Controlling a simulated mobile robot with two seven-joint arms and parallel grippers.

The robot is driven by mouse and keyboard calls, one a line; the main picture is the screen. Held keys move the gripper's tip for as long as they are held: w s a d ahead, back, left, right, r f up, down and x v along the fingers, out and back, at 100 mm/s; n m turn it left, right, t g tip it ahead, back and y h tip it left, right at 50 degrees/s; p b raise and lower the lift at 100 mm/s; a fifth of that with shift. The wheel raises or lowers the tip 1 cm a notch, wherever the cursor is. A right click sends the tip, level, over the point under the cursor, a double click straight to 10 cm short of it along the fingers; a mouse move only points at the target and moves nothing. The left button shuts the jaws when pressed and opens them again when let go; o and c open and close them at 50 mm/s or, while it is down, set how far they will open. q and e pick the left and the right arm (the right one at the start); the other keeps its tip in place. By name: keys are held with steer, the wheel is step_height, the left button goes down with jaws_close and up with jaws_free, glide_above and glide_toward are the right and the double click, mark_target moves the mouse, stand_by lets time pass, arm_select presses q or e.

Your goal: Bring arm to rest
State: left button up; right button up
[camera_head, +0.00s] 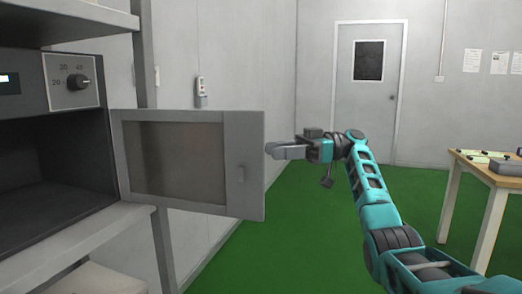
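My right arm comes in from the lower right, raised and bent. Its gripper (274,151) points left, close to the outer edge of the open microwave door (243,190). I cannot tell whether it touches the door or whether its fingers are apart. The door stands swung wide open, with its window and a small handle facing me. The microwave (75,82) sits on a shelf at the left, its dark cavity (45,150) open and apparently empty. My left gripper is not in view.
A grey shelf board (75,240) carries the microwave, with another shelf (70,22) above. A wooden table (490,172) with small items stands at the right. A closed door (368,95) is in the back wall. Green floor (290,245) lies clear between shelf and table.

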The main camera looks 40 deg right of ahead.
steer(key=shift+s+d, duration=0.15)
steer(key=shift+d, duration=0.2)
stand_by(0.3)
